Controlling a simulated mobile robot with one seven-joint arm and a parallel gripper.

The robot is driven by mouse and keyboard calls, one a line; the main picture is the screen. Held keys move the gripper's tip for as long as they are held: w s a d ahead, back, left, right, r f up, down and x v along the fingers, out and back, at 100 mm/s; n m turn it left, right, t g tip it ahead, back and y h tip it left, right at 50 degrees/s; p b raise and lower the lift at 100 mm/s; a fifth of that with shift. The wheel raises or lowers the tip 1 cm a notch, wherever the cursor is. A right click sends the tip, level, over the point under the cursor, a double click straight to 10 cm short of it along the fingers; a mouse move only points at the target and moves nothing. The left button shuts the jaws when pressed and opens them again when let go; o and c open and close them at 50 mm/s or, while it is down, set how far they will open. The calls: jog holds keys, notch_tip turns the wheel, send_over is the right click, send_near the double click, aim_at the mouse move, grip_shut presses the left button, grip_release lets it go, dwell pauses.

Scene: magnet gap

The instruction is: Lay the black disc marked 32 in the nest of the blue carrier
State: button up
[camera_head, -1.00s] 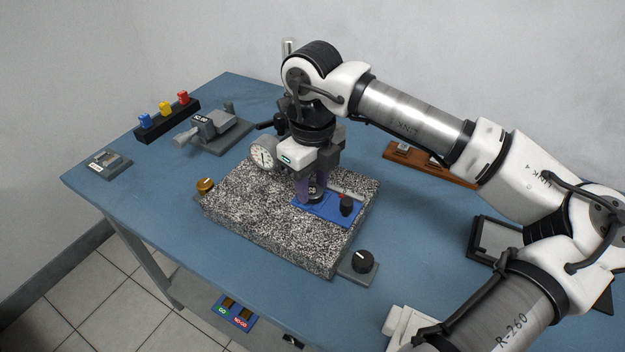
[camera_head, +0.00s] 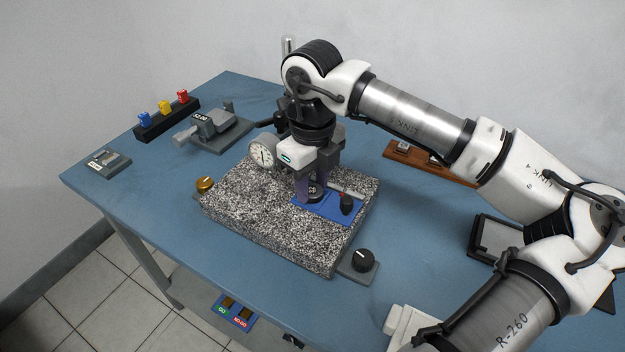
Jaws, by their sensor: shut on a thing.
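The blue carrier (camera_head: 325,211) lies flat on the speckled granite block (camera_head: 255,212), toward its right side. A black knob (camera_head: 346,204) stands on the carrier's right part. My gripper (camera_head: 314,193) points down over the carrier's left part, its fingers shut on the black disc (camera_head: 313,190). A pale mark shows on the disc, too small to read surely. The disc is at or just above the carrier; I cannot tell whether it touches. The nest is hidden beneath the disc and the fingers.
A dial gauge (camera_head: 262,155) stands close behind my gripper on the left. A black knob on a grey base (camera_head: 362,261) and a brass knob (camera_head: 204,184) flank the block. A rack with blue, yellow and red pieces (camera_head: 168,120) is back left.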

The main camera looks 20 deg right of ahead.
jog(key=o, duration=1)
jog(key=c, duration=0.5)
jog(key=shift+r+p, duration=1.1)
jog(key=shift+r, duration=1.15)
jog(key=shift+o, duration=0.3)
jog(key=o, duration=0.5)
